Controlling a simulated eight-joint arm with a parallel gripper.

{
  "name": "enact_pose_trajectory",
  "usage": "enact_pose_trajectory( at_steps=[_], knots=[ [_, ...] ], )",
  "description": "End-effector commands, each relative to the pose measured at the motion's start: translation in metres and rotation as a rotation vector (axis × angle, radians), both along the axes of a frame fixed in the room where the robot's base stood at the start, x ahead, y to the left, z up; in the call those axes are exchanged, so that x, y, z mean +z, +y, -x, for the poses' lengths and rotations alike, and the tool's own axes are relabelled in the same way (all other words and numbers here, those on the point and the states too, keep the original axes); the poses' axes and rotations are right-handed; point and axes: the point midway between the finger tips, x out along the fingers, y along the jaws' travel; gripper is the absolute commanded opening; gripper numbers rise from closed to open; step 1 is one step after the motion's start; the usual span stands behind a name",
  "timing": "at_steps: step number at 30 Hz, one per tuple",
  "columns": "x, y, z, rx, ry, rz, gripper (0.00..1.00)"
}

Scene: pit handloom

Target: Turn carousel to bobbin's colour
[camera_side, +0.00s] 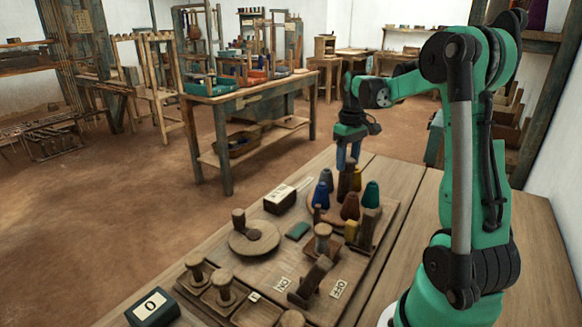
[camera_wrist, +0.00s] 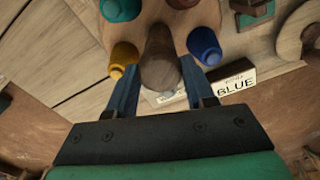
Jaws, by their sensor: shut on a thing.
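My gripper (camera_side: 348,152) is shut on a brown wooden post (camera_side: 347,182) that stands up from the carousel. In the wrist view its two blue fingers (camera_wrist: 165,88) lie either side of the post (camera_wrist: 161,62). Coloured cones ring the post on the round wooden carousel (camera_wrist: 158,20): blue (camera_wrist: 204,46) at right, yellow (camera_wrist: 124,57) at left, teal (camera_wrist: 121,9) and dark red (camera_wrist: 182,4) farther off. A card (camera_wrist: 235,86) reading BLUE lies beside the blue cone; its smaller word is unclear. I cannot tell which piece is the bobbin.
On the bench stand a dark block with a white label (camera_side: 280,199), a round wooden disc with a knob (camera_side: 253,240), wooden pegs (camera_side: 224,287) and a block marked 0 (camera_side: 153,308). A small green block (camera_side: 298,230) lies near the carousel. Bare wood (camera_side: 392,172) shows behind.

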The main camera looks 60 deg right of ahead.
Motion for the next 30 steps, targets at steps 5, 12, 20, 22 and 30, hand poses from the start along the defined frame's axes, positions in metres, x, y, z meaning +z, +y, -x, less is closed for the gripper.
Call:
enact_pose_trajectory(
  at_steps=[5,12,20,22,30],
  knots=[
    [-0.0001,-0.0002,-0.0004,0.165,-0.002,0.001,0.0],
    [-0.0001,-0.0002,-0.0006,0.369,-0.002,0.002,0.0],
    [-0.0002,-0.0001,-0.0006,0.528,-0.003,0.002,0.0],
    [-0.0002,0.0,-0.0007,0.557,-0.003,0.002,0.0],
    [-0.0002,0.0001,-0.0008,0.616,-0.004,0.003,0.0]
  ],
)
